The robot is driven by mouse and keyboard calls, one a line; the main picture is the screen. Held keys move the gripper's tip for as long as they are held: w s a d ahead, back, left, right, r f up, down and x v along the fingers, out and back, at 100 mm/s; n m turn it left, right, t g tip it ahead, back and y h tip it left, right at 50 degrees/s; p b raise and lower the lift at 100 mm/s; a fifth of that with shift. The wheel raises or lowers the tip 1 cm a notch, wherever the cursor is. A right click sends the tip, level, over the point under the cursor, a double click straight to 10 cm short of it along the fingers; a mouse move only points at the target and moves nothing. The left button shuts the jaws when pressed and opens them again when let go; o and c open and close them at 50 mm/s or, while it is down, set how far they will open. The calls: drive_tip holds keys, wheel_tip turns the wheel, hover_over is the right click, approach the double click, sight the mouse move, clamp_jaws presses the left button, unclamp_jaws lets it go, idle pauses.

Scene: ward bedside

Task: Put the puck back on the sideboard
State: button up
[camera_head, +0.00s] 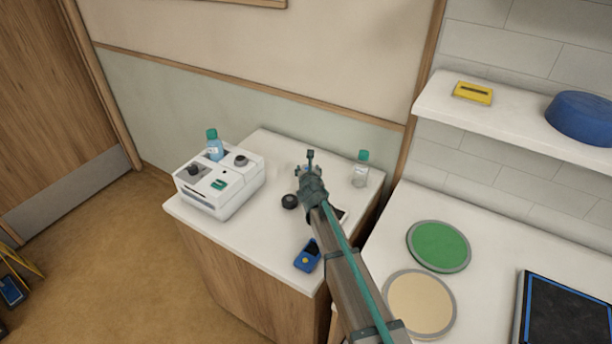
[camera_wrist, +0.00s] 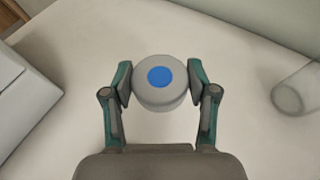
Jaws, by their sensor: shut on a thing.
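The puck (camera_wrist: 160,84) is a pale grey round piece with a blue dot on top, seen in the wrist view. My gripper (camera_wrist: 160,88) is shut on it, with one finger on each side. In the head view, my gripper (camera_head: 310,162) is over the back part of the white-topped sideboard (camera_head: 250,248). There the puck is mostly hidden by my gripper. I cannot tell whether the puck touches the sideboard top or hangs just above it.
A white machine (camera_head: 222,186) stands left, with a blue bottle (camera_head: 214,146) behind. A clear bottle (camera_head: 361,172) stands right of my gripper. A dark round object (camera_head: 289,201) and a blue device (camera_head: 308,256) lie nearer the front.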

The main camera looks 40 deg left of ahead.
drive_tip(key=shift+w+a+f, duration=0.35)
drive_tip(key=shift+a+f, duration=0.3)
drive_tip(key=shift+f, duration=0.15)
drive_tip(key=f, duration=0.3)
drive_tip(key=shift+w+a+p, duration=0.15)
drive_tip(key=shift+a+p, duration=0.15)
drive_tip(key=shift+p, duration=0.05)
drive_tip(key=shift+f, duration=0.4)
drive_tip(key=shift+f, duration=0.2)
drive_tip(key=o, duration=1.6)
drive_tip(key=shift+d, duration=0.1)
drive_tip(key=shift+c, duration=0.2)
drive_tip(key=shift+r, duration=0.1)
